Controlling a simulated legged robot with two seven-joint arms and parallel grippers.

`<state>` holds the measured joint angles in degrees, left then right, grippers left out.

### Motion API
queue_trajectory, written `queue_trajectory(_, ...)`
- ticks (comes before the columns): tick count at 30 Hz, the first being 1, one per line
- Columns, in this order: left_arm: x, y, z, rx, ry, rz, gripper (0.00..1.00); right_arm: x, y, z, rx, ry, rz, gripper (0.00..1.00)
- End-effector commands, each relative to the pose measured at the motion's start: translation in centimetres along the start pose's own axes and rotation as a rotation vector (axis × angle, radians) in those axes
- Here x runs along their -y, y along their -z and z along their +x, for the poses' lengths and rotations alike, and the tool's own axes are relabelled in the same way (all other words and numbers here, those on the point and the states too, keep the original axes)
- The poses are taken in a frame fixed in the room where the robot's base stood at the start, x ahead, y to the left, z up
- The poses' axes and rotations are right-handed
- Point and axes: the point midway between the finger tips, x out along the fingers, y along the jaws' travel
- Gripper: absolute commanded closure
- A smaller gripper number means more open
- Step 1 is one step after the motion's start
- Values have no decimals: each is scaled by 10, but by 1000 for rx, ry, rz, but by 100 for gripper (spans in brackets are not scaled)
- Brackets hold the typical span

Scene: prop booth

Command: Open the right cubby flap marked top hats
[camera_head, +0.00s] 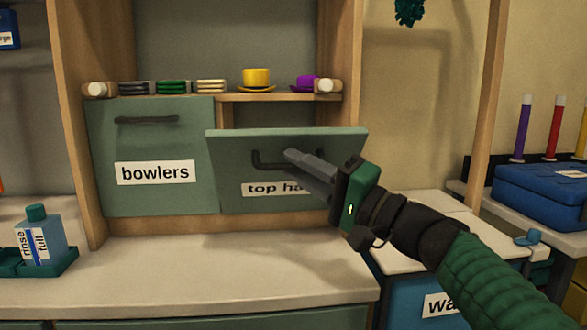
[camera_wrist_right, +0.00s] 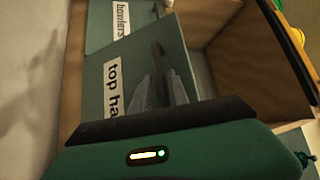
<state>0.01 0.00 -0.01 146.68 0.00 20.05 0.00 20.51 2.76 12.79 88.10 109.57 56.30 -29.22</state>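The grey-green right flap (camera_head: 230,180) has a white "top hats" label (camera_head: 262,188), its end hidden behind my gripper. The flap is partly open, its top edge tilted out towards me and its bottom edge still at the cubby. My right gripper (camera_head: 290,156) is at the flap's dark bar handle (camera_head: 258,161). In the right wrist view the fingers (camera_wrist_right: 160,88) lie either side of the handle (camera_wrist_right: 157,58), close together, and look shut on it. That view also shows the open wooden cubby inside (camera_wrist_right: 228,65). My left gripper is not in view.
The left flap marked "bowlers" (camera_head: 150,195) is shut. Above it, a shelf (camera_head: 225,97) carries stacked plates, a yellow cup (camera_head: 256,77) and a purple cup (camera_head: 307,83). A bottle (camera_head: 40,238) stands at left. The counter (camera_head: 200,280) below the flaps is clear.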

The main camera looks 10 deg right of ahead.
Motion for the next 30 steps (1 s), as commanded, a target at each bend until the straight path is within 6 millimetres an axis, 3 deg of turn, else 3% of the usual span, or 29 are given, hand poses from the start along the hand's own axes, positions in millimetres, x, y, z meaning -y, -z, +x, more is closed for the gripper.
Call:
queue_trajectory(2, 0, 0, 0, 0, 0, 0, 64, 1, -1, 1, 2, 2, 0, 67)
queue_trajectory(13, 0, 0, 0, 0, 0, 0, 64, 3, -5, 3, 10, 5, -1, 67)
queue_trajectory(17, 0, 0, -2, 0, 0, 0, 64, 3, -5, -6, 9, 3, -1, 67)
queue_trajectory(20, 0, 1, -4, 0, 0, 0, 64, 4, -4, -26, 5, 3, 0, 67)
queue_trajectory(30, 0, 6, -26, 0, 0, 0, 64, 6, -1, -125, 1, 5, -2, 67)
